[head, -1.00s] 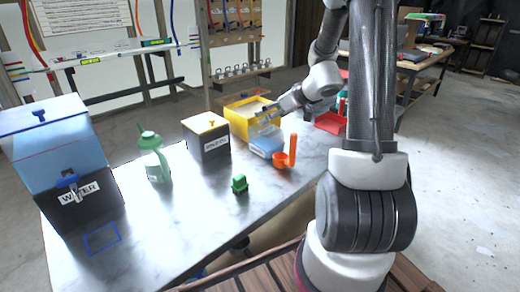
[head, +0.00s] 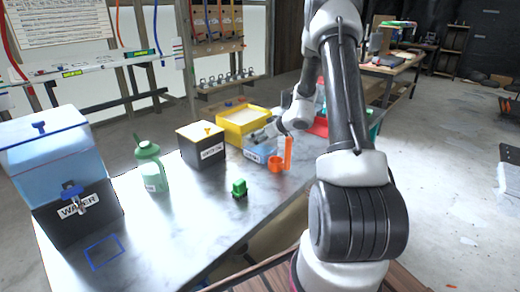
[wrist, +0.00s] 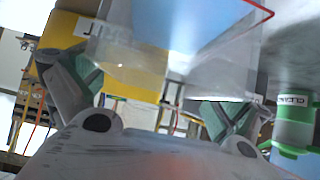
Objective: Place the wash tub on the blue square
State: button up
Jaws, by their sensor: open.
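The wash tub appears to be the small light-blue tub (head: 262,149) on the grey table; its label is too small to read. The blue square (head: 104,251) is an empty outline at the table's near left, in front of the water tank. My gripper (head: 262,135) is at the tub's upper edge in the head view. In the wrist view my gripper (wrist: 150,100) has its fingers spread, with a clear-walled, blue-filled tub (wrist: 185,30) between or just beyond them. I cannot tell whether the fingers touch it.
The water tank (head: 60,165) stands behind the blue square. The front middle is clear.

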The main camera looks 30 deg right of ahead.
jog(key=shift+w+a, duration=0.1)
jog(key=c, duration=1.5)
jog(key=shift+r, duration=0.1)
jog(key=shift+c, duration=1)
